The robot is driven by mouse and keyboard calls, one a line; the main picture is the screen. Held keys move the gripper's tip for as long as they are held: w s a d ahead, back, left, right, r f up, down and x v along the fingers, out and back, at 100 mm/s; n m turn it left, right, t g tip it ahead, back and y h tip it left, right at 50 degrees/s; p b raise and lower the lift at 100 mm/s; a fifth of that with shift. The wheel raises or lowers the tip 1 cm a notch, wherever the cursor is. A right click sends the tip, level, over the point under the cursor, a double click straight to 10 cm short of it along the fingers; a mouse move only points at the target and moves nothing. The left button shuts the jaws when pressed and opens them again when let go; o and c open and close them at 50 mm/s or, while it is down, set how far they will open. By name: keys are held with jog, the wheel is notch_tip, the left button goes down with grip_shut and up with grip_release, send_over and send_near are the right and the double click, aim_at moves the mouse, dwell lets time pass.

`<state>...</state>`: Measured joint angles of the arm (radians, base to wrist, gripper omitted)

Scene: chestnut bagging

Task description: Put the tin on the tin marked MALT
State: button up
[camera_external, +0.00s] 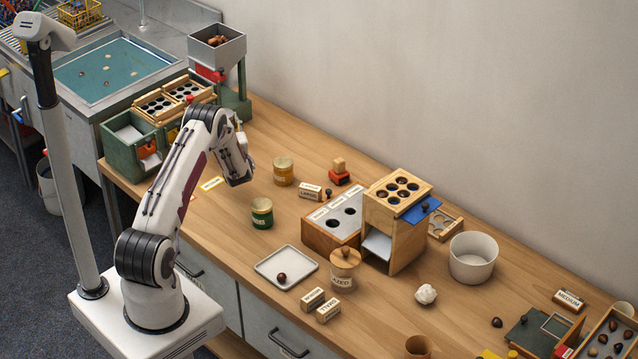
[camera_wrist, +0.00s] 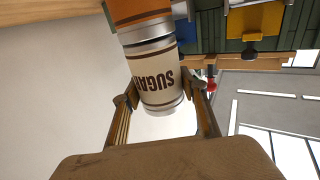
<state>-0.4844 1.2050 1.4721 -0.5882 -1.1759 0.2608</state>
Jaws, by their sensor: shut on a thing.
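In the wrist view my gripper (camera_wrist: 160,90) is shut around a cream tin (camera_wrist: 158,78) with brown lettering that reads SUGAR, upside down in this picture. In the external view my gripper (camera_external: 240,180) is low over the table's back left, and the held tin is hidden by the arm.
A green and wooden sorter (camera_external: 125,150) is at left, and a hopper stand (camera_external: 240,65) behind.

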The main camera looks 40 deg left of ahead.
jog(key=o, duration=1.3)
jog(key=shift+f, duration=0.1)
jog(key=shift+v, duration=6.05)
